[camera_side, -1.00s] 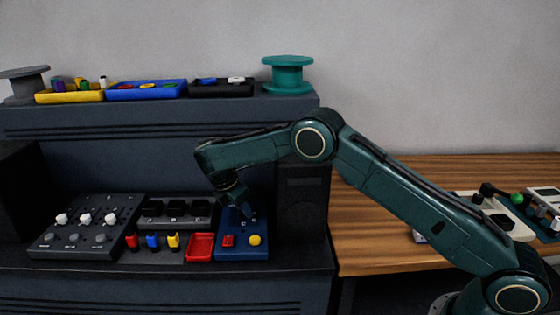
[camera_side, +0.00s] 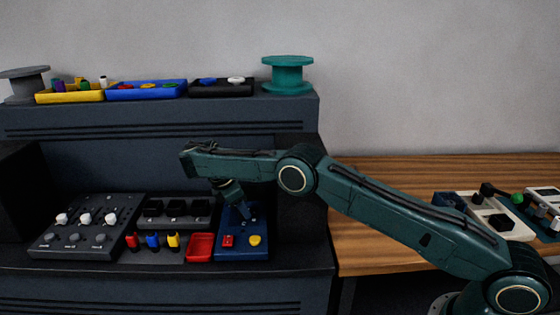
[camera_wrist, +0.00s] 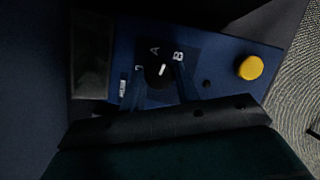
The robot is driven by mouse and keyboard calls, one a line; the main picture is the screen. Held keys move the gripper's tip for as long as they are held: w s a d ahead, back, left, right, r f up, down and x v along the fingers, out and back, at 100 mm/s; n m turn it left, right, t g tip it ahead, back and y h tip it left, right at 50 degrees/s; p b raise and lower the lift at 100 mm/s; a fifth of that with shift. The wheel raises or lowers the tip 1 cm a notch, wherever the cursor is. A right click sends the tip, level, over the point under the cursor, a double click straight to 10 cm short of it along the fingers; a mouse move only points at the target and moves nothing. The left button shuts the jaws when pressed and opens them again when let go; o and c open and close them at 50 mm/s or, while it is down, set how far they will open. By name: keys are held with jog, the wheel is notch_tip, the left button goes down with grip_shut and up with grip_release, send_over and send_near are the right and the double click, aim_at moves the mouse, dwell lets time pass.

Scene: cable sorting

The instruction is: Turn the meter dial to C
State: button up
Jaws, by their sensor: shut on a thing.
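The blue meter box (camera_side: 235,256) stands at the right end of the lower shelf; its face fills the middle of the wrist view (camera_wrist: 222,62). Its black dial (camera_wrist: 155,77) has a white pointer mark and the letters A, B and C around it. The mark points between A and B. My gripper (camera_wrist: 160,84) is shut on the dial, one finger on each side of it. In the side view, my gripper (camera_side: 246,211) reaches down onto the back of the box, and the dial is hidden there.
A yellow button (camera_side: 255,240) and a red one (camera_side: 228,241) are at the box's front. A red tray (camera_side: 200,247) is to its left, with coloured plugs (camera_side: 153,241) and a slider panel (camera_side: 75,240) further left. A dark block (camera_side: 302,190) is close on the right.

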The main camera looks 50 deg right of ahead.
jog(key=shift+d, duration=0.1)
dwell(0.4)
jog(key=o, duration=1)
jog(key=shift+c, duration=0.2)
jog(key=shift+r+n, duration=0.15)
jog(key=shift+n, duration=0.25)
jog(key=shift+n+t, duration=0.3)
jog(key=shift+n, duration=0.1)
jog(key=shift+s+n, duration=0.1)
jog(key=shift+n, duration=0.3)
jog(key=n+t, duration=0.1)
jog(key=n, duration=0.2)
jog(key=shift+s+t, duration=0.1)
jog(key=shift+t, duration=0.2)
jog(key=n+t, duration=0.1)
jog(key=n, duration=0.4)
jog(key=shift+s+t+y, duration=0.1)
jog(key=shift+t+y, duration=0.3)
jog(key=v, duration=1.3)
jog(key=shift+r, duration=0.25)
